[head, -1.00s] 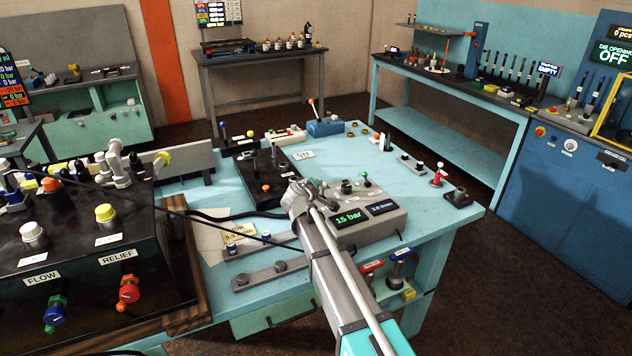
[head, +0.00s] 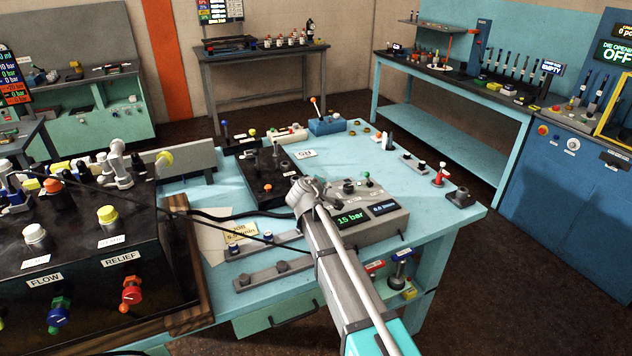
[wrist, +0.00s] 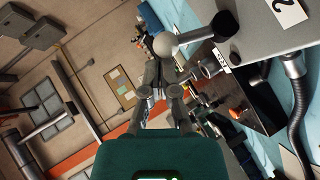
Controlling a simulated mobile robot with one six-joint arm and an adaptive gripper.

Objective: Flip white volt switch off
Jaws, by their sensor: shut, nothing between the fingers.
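In the wrist view, a lever with a pale ball tip (wrist: 167,45) stands on a black round base at the edge of a grey surface. It looks like the white switch, but I can read no volt label. My gripper (wrist: 156,72) is shut and empty, its fingertips close below the ball; I cannot tell whether they touch. In the head view, my wrist is over the left edge of the grey control box (head: 392,222) with the 15 bar display. My own arm hides the fingers and that part of the box there.
A black box (head: 258,187) with levers stands just left of the control box. A black hose (head: 235,215) runs close to my wrist. The large black FLOW and RELIEF unit (head: 85,262) fills the left. The blue tabletop (head: 425,195) is partly free at right.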

